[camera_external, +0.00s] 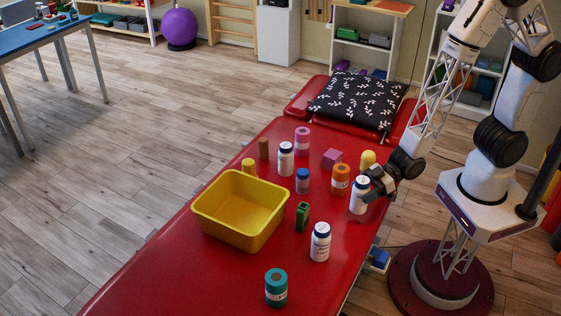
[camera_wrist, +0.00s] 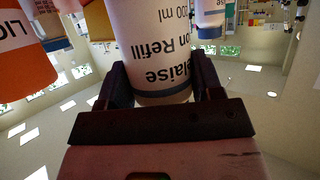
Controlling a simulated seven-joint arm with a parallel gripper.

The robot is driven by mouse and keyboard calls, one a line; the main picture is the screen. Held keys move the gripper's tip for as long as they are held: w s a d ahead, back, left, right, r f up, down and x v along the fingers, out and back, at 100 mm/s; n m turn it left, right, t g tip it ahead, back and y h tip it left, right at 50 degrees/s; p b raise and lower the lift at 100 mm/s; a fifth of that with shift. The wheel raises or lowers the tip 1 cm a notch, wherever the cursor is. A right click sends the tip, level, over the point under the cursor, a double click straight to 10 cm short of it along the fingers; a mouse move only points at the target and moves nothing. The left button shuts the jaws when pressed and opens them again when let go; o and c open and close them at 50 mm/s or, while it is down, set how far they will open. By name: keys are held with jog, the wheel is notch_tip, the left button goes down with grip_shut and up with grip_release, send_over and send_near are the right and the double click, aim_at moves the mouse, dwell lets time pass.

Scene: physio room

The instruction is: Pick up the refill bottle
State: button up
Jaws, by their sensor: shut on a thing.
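The refill bottle (camera_external: 359,199) is white with a dark cap and stands upright near the right edge of the red treatment table (camera_external: 190,275).
An orange roll (camera_external: 340,180) is close on the left and a yellow piece (camera_external: 367,160) just behind. Other white bottles (camera_external: 320,243) (camera_external: 286,160), a blue-and-white bottle (camera_external: 302,181), a green block (camera_external: 303,216), a pink cube (camera_external: 332,158) and a yellow bin (camera_external: 228,232) share the table.

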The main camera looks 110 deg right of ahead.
jog(key=s, duration=0.9)
jog(key=shift+s+r, duration=0.35)
jog(key=shift+r, duration=0.1)
jog(key=shift+d, duration=0.1)
jog(key=shift+r, duration=0.2)
notch_tip(320, 180, up, 11)
jog(key=w+d+r+m+h, duration=0.1)
jog(key=w+d+m+h, duration=0.15)
jog(key=w, duration=1.05)
jog(key=w+d+r+m+h, duration=0.15)
jog(key=w+d, duration=0.25)
jog(key=w, duration=1)
jog(key=w+d+f+m+h, duration=0.1)
jog(key=w+d+f+h, duration=0.15)
jog(key=w, duration=0.95)
jog(key=w+d+f+m+h, duration=0.1)
jog(key=w+d, duration=0.2)
jog(key=w, duration=1)
jog(key=shift+g+y, duration=0.4)
jog(key=shift+y, duration=0.05)
jog(key=shift+s+f, duration=0.15)
jog(key=shift+f, duration=1)
jog(key=shift+s+f, duration=0.15)
jog(key=shift+f, duration=0.95)
notch_tip(320, 180, down, 6)
jog(key=shift+f, duration=0.15)
